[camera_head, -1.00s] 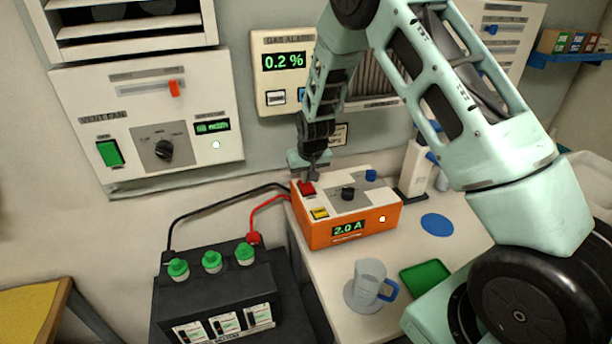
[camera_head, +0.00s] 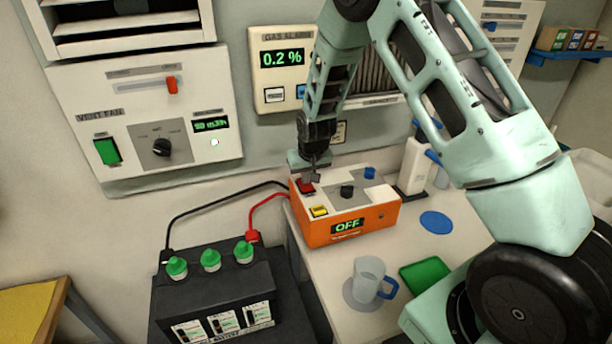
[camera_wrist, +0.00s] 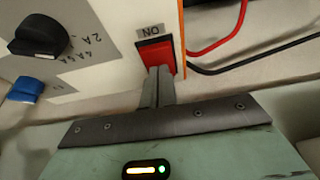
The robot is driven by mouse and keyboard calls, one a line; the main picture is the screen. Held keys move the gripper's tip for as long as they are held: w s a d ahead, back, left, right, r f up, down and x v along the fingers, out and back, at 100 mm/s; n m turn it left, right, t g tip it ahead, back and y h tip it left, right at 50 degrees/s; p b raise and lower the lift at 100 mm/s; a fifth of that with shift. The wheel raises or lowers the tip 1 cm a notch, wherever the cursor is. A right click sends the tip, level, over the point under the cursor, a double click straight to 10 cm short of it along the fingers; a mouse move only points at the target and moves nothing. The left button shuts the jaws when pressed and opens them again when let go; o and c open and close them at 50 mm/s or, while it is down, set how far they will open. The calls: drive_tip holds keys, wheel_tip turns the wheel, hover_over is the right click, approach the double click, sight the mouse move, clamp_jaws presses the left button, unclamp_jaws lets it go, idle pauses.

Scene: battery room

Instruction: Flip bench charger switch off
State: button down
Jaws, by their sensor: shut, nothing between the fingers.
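The orange bench charger (camera_head: 318,233) stands on the white bench, and its front display (camera_head: 347,226) reads OFF. Its red rocker switch (camera_head: 305,187) is at the back left of the top panel; in the wrist view the red switch (camera_wrist: 153,52) sits beside the label ON. My gripper (camera_head: 311,179) is shut and empty, with its fingertips at the switch. In the wrist view the closed fingers of my gripper (camera_wrist: 158,74) overlap the lower part of the switch and appear to touch it. The small front lamp (camera_head: 381,216) is dark.
Red and black leads run from the charger to a black battery (camera_head: 215,290) with green caps at the left. A vent fan panel (camera_head: 215,165) is on the wall.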

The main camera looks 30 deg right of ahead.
sight(307, 186)
drive_tip(key=r+p, duration=0.2)
drive_tip(key=r, duration=0.1)
drive_tip(key=r+p, duration=0.1)
drive_tip(key=r, duration=0.1)
drive_tip(key=shift+w, duration=0.25)
drive_tip(key=shift+s+r+b, duration=0.1)
drive_tip(key=shift+r+b, duration=0.25)
drive_tip(key=shift+b, duration=0.5)
drive_tip(key=w+b+v, duration=0.1)
drive_tip(key=b+v, duration=0.1)
drive_tip(key=v, duration=0.6)
drive_tip(key=shift+w+d+r, duration=0.15)
drive_tip(key=shift+w+r, duration=0.15)
drive_tip(key=shift+r, duration=0.05)
